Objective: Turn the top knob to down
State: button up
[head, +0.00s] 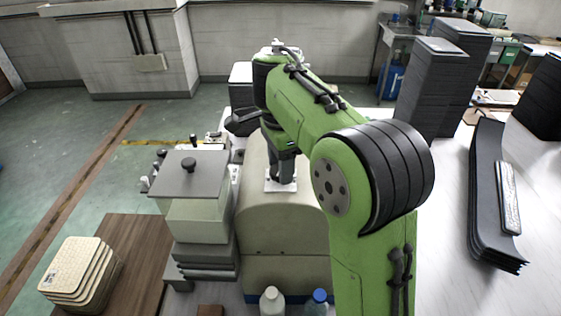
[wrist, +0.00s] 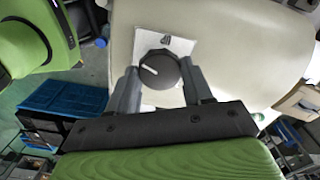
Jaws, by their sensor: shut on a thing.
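The dark round knob (wrist: 160,72) sits on a white plate (wrist: 181,46) fixed to the beige rounded housing (wrist: 235,60). A short white line on its face lies left of centre, slanting slightly up to the left in the wrist view. My gripper (wrist: 158,68) has one finger on each side of the knob and is shut on it. In the head view my gripper (head: 283,165) points down at the white plate (head: 281,186) on top of the beige housing (head: 283,230). The knob itself is hidden there.
A grey box with a dark lid and knob-like handle (head: 189,166) stands close left of the housing. Stacked cream trays (head: 80,270) lie front left. Two bottles (head: 272,301) stand in front. Dark stacked panels (head: 430,85) and curved trays (head: 487,190) are at right.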

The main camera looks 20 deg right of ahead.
jog(key=n+p, duration=0.1)
jog(key=n, duration=0.4)
jog(key=shift+r+n, duration=0.1)
jog(key=shift+n, duration=0.2)
jog(key=n+p, duration=0.3)
jog(key=n, duration=0.3)
jog(key=n+p, duration=0.2)
jog(key=n, duration=0.3)
jog(key=shift+n, duration=0.3)
jog(key=n+p, duration=0.1)
jog(key=n, duration=0.3)
jog(key=shift+n, duration=0.4)
jog(key=o, duration=1)
jog(key=shift+o, duration=0.2)
notch_tip(320, 180, up, 16)
jog(key=shift+f, duration=0.2)
